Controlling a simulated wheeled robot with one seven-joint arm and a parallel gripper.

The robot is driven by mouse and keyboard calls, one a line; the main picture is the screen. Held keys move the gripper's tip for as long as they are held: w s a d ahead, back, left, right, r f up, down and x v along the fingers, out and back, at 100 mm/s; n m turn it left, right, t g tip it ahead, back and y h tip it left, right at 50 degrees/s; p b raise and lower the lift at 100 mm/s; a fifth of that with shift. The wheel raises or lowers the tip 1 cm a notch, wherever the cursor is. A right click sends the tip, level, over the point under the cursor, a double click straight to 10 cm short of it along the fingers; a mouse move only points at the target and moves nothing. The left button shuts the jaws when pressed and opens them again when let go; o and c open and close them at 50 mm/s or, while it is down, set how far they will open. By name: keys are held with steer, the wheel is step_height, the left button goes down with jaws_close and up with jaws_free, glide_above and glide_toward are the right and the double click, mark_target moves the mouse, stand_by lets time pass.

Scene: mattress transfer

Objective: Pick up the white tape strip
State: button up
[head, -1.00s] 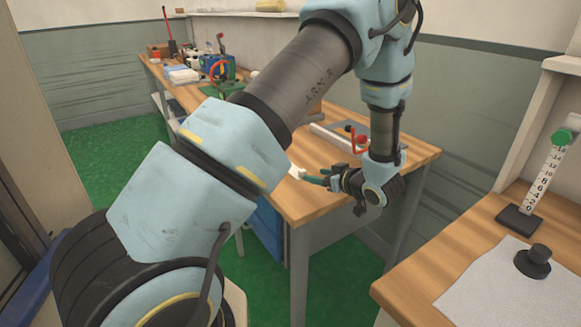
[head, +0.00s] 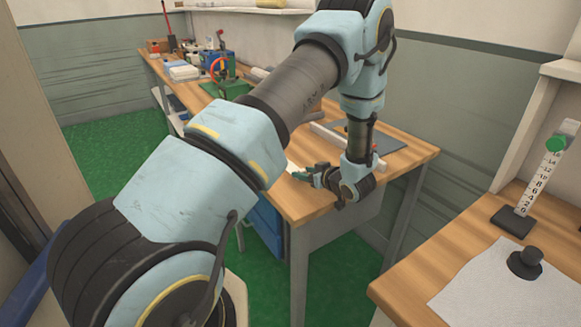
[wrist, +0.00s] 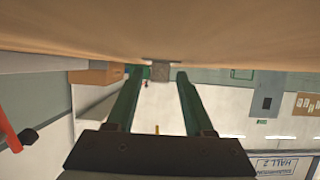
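A small white piece, probably the white tape strip (head: 291,167), shows at the left edge of the wooden table just past my fingertips in the head view. Most of it is hidden. My gripper (head: 303,175) is low over the near end of that table, pointing left. In the wrist view my gripper (wrist: 158,73) is open, its two green fingers apart. A small grey-white block shows between and beyond the fingertips; I cannot tell whether it is the strip. Nothing is visibly held.
The wooden table (head: 300,205) carries a dark grey mat (head: 388,141) and a white bar (head: 332,138). Tools and boxes crowd its far end. A second bench (head: 400,285) at right holds a white cloth (head: 480,305) and an upright scale (head: 540,180). A red object (wrist: 8,130) shows at the wrist view's left.

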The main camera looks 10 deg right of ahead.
jaws_close()
stand_by(0.5)
